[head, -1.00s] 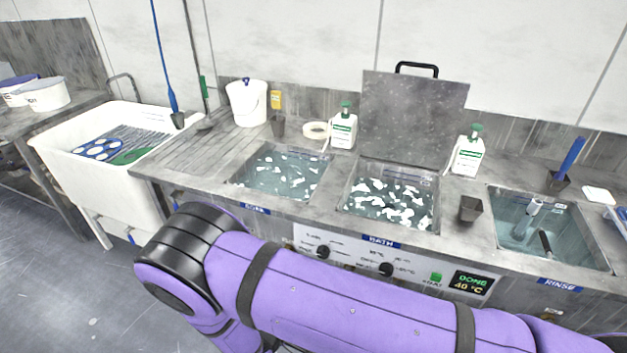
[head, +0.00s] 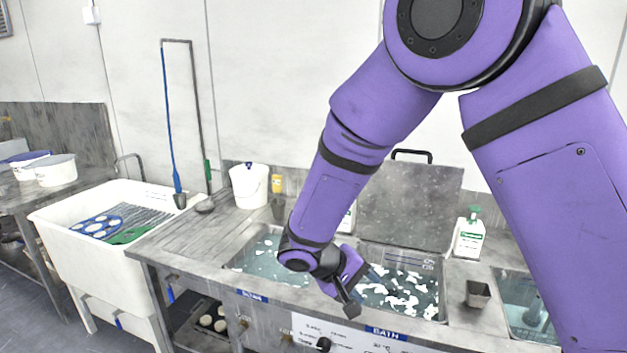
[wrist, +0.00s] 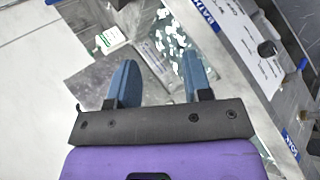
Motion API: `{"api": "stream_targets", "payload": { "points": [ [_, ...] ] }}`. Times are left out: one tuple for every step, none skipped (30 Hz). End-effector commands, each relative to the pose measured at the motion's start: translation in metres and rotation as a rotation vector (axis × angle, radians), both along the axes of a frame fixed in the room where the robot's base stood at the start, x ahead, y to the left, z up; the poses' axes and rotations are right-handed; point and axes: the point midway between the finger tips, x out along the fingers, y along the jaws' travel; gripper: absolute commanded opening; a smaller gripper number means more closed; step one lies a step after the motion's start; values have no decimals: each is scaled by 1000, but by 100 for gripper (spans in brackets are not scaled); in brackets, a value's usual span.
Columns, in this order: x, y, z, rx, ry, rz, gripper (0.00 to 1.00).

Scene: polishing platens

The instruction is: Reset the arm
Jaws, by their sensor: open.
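My purple arm reaches down from the upper right in the head view, and my gripper (head: 350,300) hangs in front of the middle bath. In the wrist view my gripper (wrist: 155,82) shows two blue-grey fingers spread apart with nothing between them. The bath basin (head: 400,290) holds liquid with several white pieces. The lifted grey lid (head: 415,205) stands behind it, partly hidden by my arm. My forearm covers part of the left basin (head: 262,262) and most of one white bottle.
A white bottle with green cap (head: 468,238) and a small grey cup (head: 478,293) stand right of the bath. A white bucket (head: 249,186) stands on the left counter. A white sink (head: 70,235) holds blue and green items. My arm hides much of the right basin.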

Motion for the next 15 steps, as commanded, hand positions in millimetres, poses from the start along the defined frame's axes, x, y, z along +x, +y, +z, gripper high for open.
{"api": "stream_targets", "payload": {
  "points": [
    [-1,-12,17,34,1,-27,45],
    [-2,-18,25,53,5,-41,45],
    [-5,-27,36,79,11,-57,45],
    [-7,-33,44,99,14,-70,45],
    [-9,-39,51,117,16,-81,45],
    [-12,-47,62,145,20,-96,45],
    [-15,-53,69,163,22,-106,45],
    [-17,-59,76,183,23,-118,45],
    [-21,-67,86,209,24,-129,45],
    [-25,-74,93,230,24,-139,45],
    [-28,-79,100,251,24,-147,45],
    [-33,-87,109,278,23,-157,45],
    [-37,-92,115,299,20,-166,45],
    [-40,-98,122,318,18,-172,45],
    [-46,-105,130,346,14,-180,45]
  ]
}}
